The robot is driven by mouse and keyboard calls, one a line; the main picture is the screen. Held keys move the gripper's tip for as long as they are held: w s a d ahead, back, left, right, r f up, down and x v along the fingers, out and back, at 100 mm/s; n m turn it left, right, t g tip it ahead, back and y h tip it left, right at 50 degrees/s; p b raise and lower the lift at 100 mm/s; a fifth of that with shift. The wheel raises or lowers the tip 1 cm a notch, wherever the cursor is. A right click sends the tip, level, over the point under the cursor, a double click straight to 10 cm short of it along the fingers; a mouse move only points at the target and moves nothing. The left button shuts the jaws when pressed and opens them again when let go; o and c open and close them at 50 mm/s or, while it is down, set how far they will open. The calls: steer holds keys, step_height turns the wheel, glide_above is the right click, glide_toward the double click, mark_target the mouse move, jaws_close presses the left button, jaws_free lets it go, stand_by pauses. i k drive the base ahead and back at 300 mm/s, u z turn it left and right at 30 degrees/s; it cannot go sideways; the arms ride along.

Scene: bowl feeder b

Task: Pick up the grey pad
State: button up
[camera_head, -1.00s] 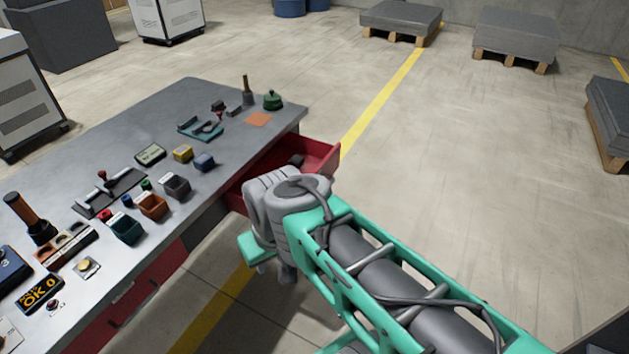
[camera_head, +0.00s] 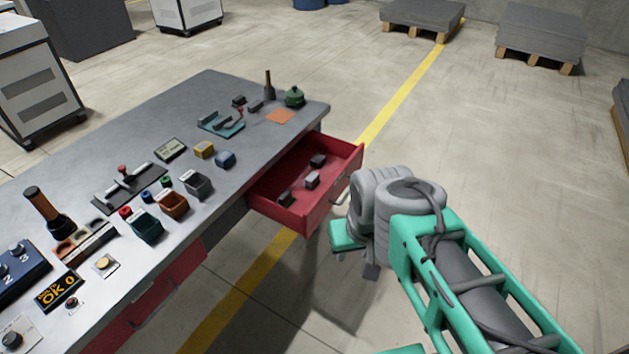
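The open red drawer (camera_head: 333,196) at the table's right end holds three small blocks. The middle one (camera_head: 312,180) is the lightest grey, and may be the grey pad. A darker block (camera_head: 318,160) lies behind it and another dark block (camera_head: 286,199) lies toward the front left. My gripper (camera_head: 356,262) is just right of the drawer's front, outside and apart from the blocks. My wrist hides most of it, so its fingers are not clear. I see nothing held in it.
The grey table (camera_head: 235,93) carries several small coloured bins, including a teal bin (camera_head: 147,229), a lever fixture (camera_head: 128,186) and a display (camera_head: 58,289). The drawer front and its handle stand close to my wrist. Open floor lies to the right.

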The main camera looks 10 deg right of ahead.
mark_target(312, 181)
steer(key=z, duration=0.8)
steer(key=i, duration=1.6)
